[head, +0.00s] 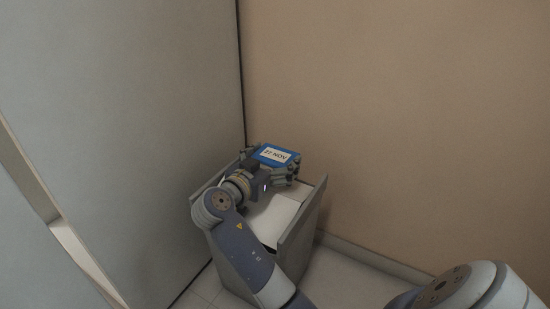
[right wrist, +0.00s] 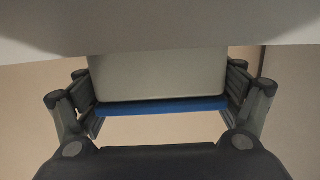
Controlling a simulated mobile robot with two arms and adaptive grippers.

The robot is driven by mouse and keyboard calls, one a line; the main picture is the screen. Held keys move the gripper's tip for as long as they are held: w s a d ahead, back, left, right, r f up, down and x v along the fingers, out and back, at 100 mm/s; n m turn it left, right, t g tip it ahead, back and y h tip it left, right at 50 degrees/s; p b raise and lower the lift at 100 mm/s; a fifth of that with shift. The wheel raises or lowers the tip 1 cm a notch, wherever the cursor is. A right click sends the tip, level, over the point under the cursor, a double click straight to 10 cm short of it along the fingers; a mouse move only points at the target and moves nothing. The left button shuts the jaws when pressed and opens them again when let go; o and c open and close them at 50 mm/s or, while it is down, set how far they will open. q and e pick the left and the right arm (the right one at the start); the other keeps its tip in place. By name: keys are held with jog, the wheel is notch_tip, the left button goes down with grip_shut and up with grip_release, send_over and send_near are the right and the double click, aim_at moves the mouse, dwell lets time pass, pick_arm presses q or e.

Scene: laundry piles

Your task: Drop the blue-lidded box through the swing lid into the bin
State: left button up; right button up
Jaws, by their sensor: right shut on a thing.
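The blue-lidded box (head: 272,154) shows its blue lid and a white label, which reads upside down, above the bin. My right gripper (head: 280,173) is shut on the box. In the right wrist view the pale box body (right wrist: 160,76) sits between both fingers, with the blue lid edge toward the palm. The bin (head: 232,262) is grey and stands in the corner, with a white swing lid (head: 274,217) in its top. My right arm covers part of the bin and lid. A pale surface (right wrist: 160,28) hides the box's far end in the right wrist view. My left gripper is out of view.
A grey wall or panel (head: 130,120) stands close on the left of the bin. A tan wall (head: 400,120) rises behind and to the right, with a baseboard (head: 375,262). Tiled floor (head: 340,280) shows to the right of the bin.

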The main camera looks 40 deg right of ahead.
dwell(0.3)
jog(key=o, duration=1.2)
jog(key=shift+f, duration=0.15)
